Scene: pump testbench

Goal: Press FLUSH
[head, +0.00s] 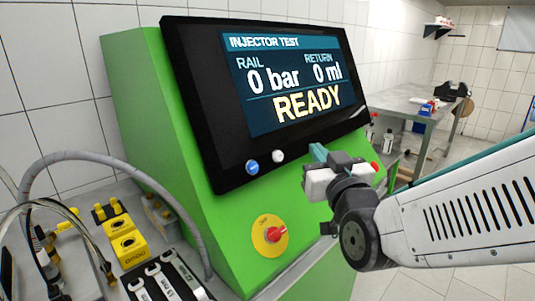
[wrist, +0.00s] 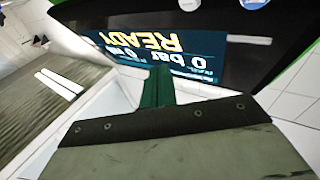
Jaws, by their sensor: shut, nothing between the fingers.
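The green test bench (head: 150,110) carries a tilted black panel (head: 205,130) with a screen (head: 290,85) reading "INJECTOR TEST", 0 bar, 0 ml and "READY". A blue button (head: 252,167) and a white button (head: 278,156) sit on the panel's lower edge. Their labels are too small to read, so I cannot tell which is FLUSH. In the wrist view the blue button (wrist: 251,4) and white button (wrist: 200,3) show at the top edge. My gripper (head: 318,152) is shut and empty, right of the white button in the head view. Its teal fingers (wrist: 157,88) point towards the panel, apart from both buttons.
A red knob on a yellow disc (head: 270,236) is on the green front below the buttons. A red button (head: 375,166) shows behind my gripper. Hoses, yellow blocks (head: 128,244) and wrenches (head: 168,283) lie at lower left. A workbench (head: 405,103) stands behind.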

